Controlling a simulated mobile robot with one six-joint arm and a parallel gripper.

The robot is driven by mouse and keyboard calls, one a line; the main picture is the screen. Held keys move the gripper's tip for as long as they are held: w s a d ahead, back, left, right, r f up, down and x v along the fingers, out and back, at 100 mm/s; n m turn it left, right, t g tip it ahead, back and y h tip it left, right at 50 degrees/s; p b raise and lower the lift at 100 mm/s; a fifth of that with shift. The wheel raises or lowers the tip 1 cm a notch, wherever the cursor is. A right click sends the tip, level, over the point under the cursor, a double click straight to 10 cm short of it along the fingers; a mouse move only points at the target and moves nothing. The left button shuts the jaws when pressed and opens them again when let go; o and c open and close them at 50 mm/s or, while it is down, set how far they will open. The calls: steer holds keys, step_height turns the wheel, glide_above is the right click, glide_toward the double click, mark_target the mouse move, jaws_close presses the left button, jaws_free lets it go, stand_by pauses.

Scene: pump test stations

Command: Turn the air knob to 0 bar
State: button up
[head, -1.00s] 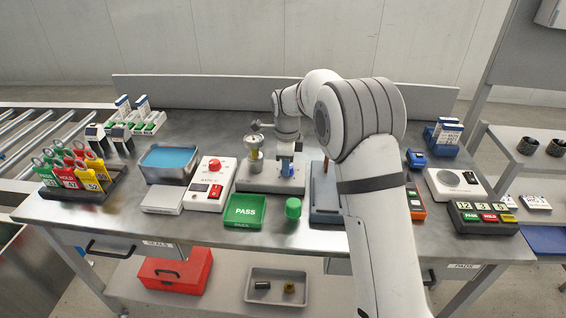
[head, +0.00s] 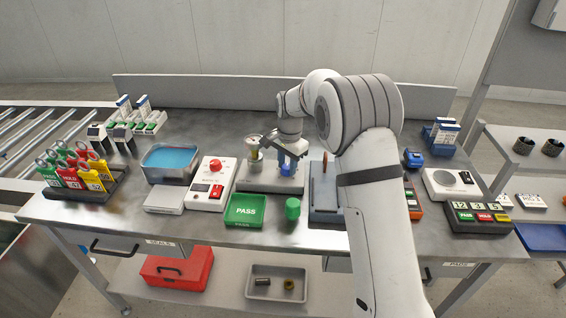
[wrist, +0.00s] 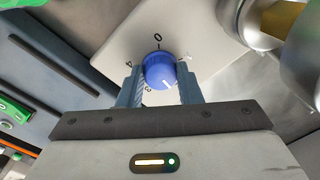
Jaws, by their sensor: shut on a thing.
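The air knob (wrist: 160,71) is round and blue, on a pale plate with printed scale marks. In the wrist view the 0 mark lies above the knob, and the white line on the knob points down and slightly right, away from the 0. My gripper (wrist: 159,84) has one finger on each side of the knob and is shut on it. In the head view the blue air knob (head: 286,169) shows partly below my gripper (head: 288,162), on the grey test station (head: 255,185). The knob's far side is hidden there.
A clear cup with a brass part (head: 254,160) stands left of my gripper, close by. Around the station are a white box with a red knob (head: 212,185), a green PASS tray (head: 245,211), a green cylinder (head: 292,208) and a blue-grey block (head: 322,205).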

steer(key=n, duration=0.3)
steer(key=shift+w+d+r+n, duration=0.1)
steer(key=shift+w+d+n, duration=0.1)
steer(key=shift+n, duration=0.2)
steer(key=n+p, duration=0.1)
steer(key=n, duration=0.2)
steer(key=shift+n, duration=0.3)
steer(key=n, duration=0.3)
steer(key=shift+w+a+n, duration=0.1)
steer(key=shift+n, duration=0.3)
steer(key=n, duration=0.4)
steer(key=shift+a+r+g+p, duration=0.1)
steer(key=shift+g+p, duration=0.2)
steer(key=shift+p, duration=0.05)
steer(key=n, duration=0.6)
steer(key=shift+a+n, duration=0.1)
steer(key=shift+n, duration=0.3)
steer(key=n, duration=0.6)
steer(key=shift+a+n+p, duration=0.1)
steer(key=shift+n+p, duration=0.3)
